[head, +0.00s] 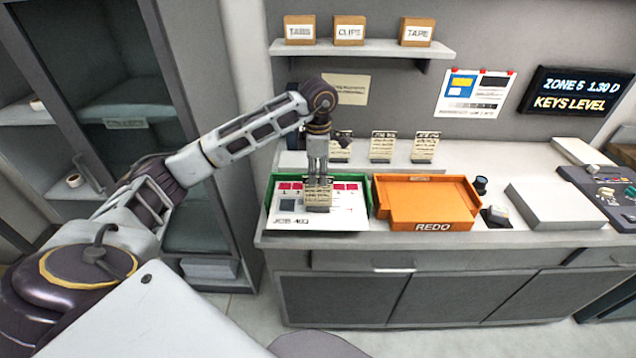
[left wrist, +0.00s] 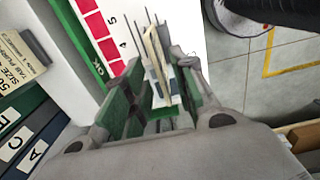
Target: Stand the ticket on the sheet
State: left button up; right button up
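The ticket (head: 318,195) is a small cream card with printed lines, upright over the white sheet (head: 349,217). My left gripper (head: 318,178) points down from above and is shut on the ticket. In the left wrist view the ticket (left wrist: 157,62) shows nearly edge-on between the fingers. The sheet has a row of numbered pink squares and lies in a green tray (head: 368,188); it also shows in the left wrist view (left wrist: 186,22). I cannot tell whether the ticket's lower edge touches the sheet. My right gripper is not in view.
An orange REDO tray (head: 400,216) stands right of the green tray. Several similar cards stand behind, including one (head: 382,147) in the middle. A grey block (head: 555,205) and a dark cylinder (head: 481,184) are farther right. A shelf (head: 365,48) with boxes is above.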

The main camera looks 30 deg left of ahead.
pick_arm(q)
jog(key=shift+r+b, duration=0.35)
jog(key=shift+r, duration=2.85)
dwell(0.4)
